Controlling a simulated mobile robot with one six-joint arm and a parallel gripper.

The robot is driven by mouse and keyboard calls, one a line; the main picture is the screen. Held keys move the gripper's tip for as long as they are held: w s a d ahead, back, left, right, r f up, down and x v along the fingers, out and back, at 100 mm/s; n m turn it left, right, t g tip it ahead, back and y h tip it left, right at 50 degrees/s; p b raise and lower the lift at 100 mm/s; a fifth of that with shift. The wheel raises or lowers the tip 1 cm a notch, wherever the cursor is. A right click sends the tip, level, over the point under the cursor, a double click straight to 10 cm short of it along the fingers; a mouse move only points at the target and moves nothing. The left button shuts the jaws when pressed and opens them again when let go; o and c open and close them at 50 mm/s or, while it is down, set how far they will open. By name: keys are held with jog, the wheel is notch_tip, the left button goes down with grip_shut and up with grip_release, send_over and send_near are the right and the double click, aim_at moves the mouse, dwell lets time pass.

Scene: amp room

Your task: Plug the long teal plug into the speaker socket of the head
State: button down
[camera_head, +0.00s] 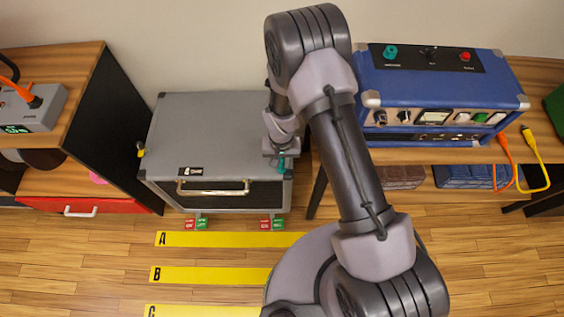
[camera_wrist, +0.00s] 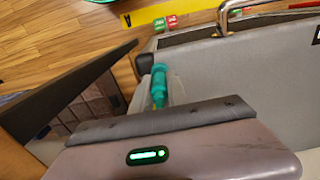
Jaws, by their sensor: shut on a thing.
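My gripper (camera_head: 281,153) is over the right front part of the grey cabinet, shut on the teal plug (camera_head: 287,164). In the wrist view the teal plug (camera_wrist: 159,78) sticks out beyond the grey gripper housing, beside the cabinet's edge. The fingertips are mostly hidden there. The head is the blue amplifier (camera_head: 435,88) on the right bench. Its top panel has a teal round socket (camera_head: 390,52) at the left and a red one (camera_head: 465,57) at the right. The panel's lettering is too small to read. The plug is well apart from the head.
The grey cabinet (camera_head: 215,125) has a front handle (camera_head: 213,188). An orange cable (camera_head: 507,150) and a yellow cable (camera_head: 537,150) hang at the right bench (camera_head: 400,155). A left bench (camera_head: 80,80) holds a grey box (camera_head: 32,107). Yellow strips (camera_head: 220,240) mark the open floor.

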jog(key=shift+r+p, duration=1.6)
jog(key=shift+r, duration=1.1)
